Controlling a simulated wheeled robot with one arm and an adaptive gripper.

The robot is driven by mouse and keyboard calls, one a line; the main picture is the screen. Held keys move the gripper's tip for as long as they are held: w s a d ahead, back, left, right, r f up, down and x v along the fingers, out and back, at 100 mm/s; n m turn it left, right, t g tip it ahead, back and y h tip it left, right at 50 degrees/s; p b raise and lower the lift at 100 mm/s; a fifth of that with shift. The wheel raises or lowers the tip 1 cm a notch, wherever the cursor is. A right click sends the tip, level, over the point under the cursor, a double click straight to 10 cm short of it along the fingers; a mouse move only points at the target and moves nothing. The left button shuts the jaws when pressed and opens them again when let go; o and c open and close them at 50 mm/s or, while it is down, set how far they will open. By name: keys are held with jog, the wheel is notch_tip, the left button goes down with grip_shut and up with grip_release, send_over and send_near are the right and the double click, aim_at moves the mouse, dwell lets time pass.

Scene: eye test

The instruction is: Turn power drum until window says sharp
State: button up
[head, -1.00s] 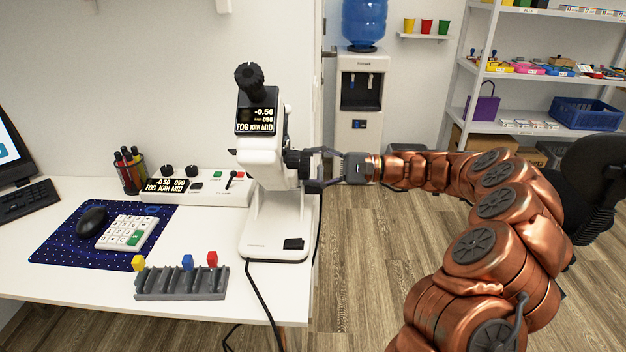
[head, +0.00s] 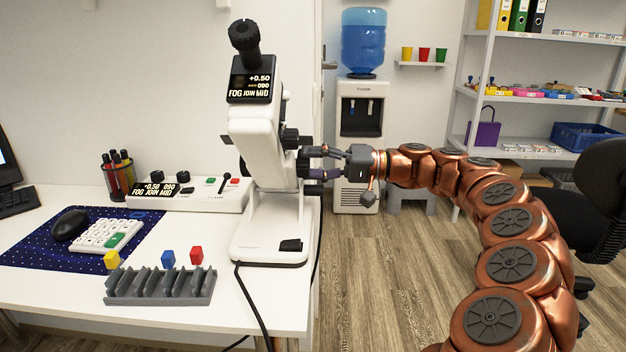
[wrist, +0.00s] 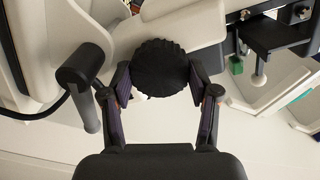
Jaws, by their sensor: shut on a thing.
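The white eye-test instrument (head: 262,150) stands at the right end of the white desk. Its window (head: 251,86) reads +0.50, 090 and FOG JOIN MID. The black ribbed power drum (wrist: 160,66) is on the instrument's side facing my arm; it also shows in the head view (head: 303,160), partly hidden by fingers. My gripper (head: 314,163) is shut on the drum from the right. In the wrist view, one finger of my gripper (wrist: 160,84) lies on each side of the drum.
A control box (head: 190,192) on the desk repeats +0.50, 090 and FOG JOIN MID. A grey slotted rack (head: 160,287), coloured blocks and a keypad (head: 106,236) lie left. A black cable (head: 250,305) hangs over the front edge.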

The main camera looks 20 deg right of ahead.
jog(key=n+b, duration=0.4)
jog(key=shift+f+n+b, duration=0.3)
jog(key=shift+f+b, duration=0.05)
jog(key=n+b, duration=0.1)
jog(key=n, duration=0.1)
jog(key=n+b, duration=0.1)
jog(key=b, duration=0.1)
jog(key=shift+r+n, duration=0.2)
jog(key=shift+n, duration=0.2)
jog(key=shift+r+b, duration=0.1)
jog(key=shift+b, duration=0.2)
jog(key=o, duration=1.2)
